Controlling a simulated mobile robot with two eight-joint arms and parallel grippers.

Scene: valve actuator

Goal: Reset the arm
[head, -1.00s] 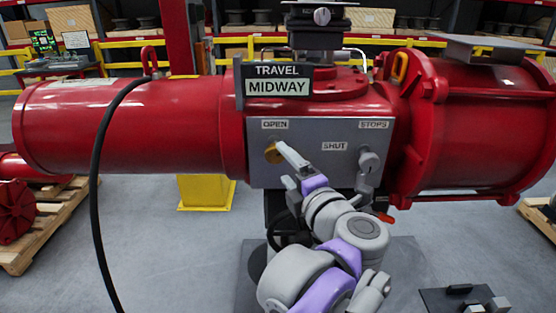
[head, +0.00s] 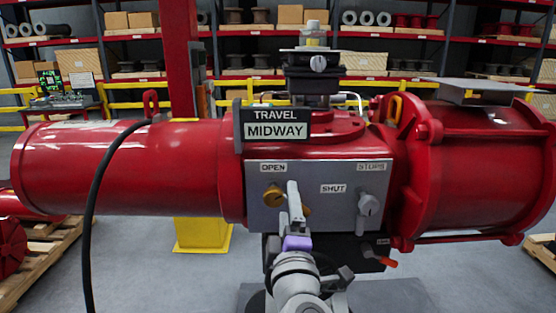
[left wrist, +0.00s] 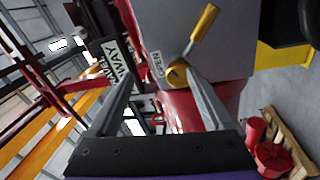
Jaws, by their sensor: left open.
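My left gripper (head: 293,198) is in front of the grey panel (head: 340,212) on the red actuator. Its jaws are open and empty in the left wrist view (left wrist: 158,80). A yellow lever shows its round hub (head: 273,196) left of the gripper, under the OPEN label, and its handle end to the right; the gripper hides the middle. In the left wrist view the lever (left wrist: 203,24) lies beyond the fingertips, its hub close to the right finger's tip; I cannot tell if they touch. My right gripper is not in view.
The TRAVEL sign (head: 275,124) reads MIDWAY. A black cable (head: 95,215) hangs at the left. An orange-tipped lever (head: 387,262) juts out below the panel.

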